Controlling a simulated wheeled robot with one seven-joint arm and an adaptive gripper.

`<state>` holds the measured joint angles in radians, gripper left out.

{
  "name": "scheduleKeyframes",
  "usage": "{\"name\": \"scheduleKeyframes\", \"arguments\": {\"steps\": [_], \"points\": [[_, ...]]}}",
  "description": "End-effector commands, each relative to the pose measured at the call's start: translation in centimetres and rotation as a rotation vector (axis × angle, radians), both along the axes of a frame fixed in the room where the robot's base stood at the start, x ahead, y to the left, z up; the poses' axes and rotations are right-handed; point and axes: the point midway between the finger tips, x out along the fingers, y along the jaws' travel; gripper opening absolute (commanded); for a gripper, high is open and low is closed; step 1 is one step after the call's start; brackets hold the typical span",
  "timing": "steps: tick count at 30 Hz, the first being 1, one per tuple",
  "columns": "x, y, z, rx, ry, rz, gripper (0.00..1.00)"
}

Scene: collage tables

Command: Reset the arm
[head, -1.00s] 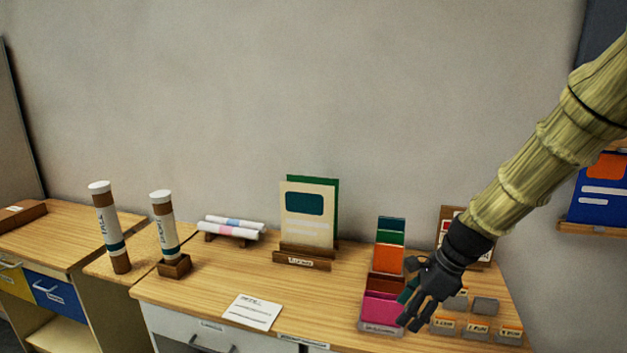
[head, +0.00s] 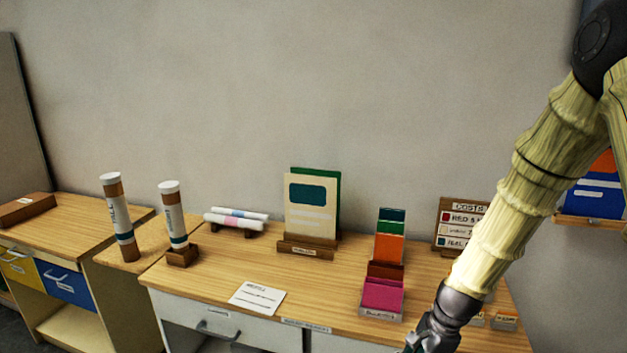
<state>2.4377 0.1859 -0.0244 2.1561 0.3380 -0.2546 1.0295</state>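My arm comes down from the upper right in the head view. My gripper (head: 424,341) is at the bottom edge, in front of the right part of the table. Its fingertips are cut off by the frame or dark and hard to make out, so I cannot tell whether it is open or shut. No held object shows.
The wooden table (head: 340,290) holds a card rack (head: 382,296), a booklet stand (head: 305,247), a paper sheet (head: 257,298) and rolled papers (head: 235,222). Two upright tubes (head: 120,220) stand at the left. A costs board (head: 458,222) and small labelled blocks (head: 504,320) are beside my arm.

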Motion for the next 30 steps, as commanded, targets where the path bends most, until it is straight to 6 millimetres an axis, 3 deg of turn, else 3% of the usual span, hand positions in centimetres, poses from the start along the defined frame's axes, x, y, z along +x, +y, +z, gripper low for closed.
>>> {"name": "scheduleKeyframes", "arguments": {"steps": [1, 6, 15, 24, 30], "points": [[-1.3, -0.1, -2.2, -0.025, 0.007, 0.053, 0.51], [-5.1, -0.7, -8.2, -0.106, -0.003, 0.26, 0.51], [-12.8, -1.0, -16.6, -0.197, -0.015, 0.649, 0.51], [-21.4, -0.3, -22.6, -0.225, -0.041, 1.049, 0.51], [-26.9, 0.5, -24.9, -0.215, -0.069, 1.288, 0.51]]}}
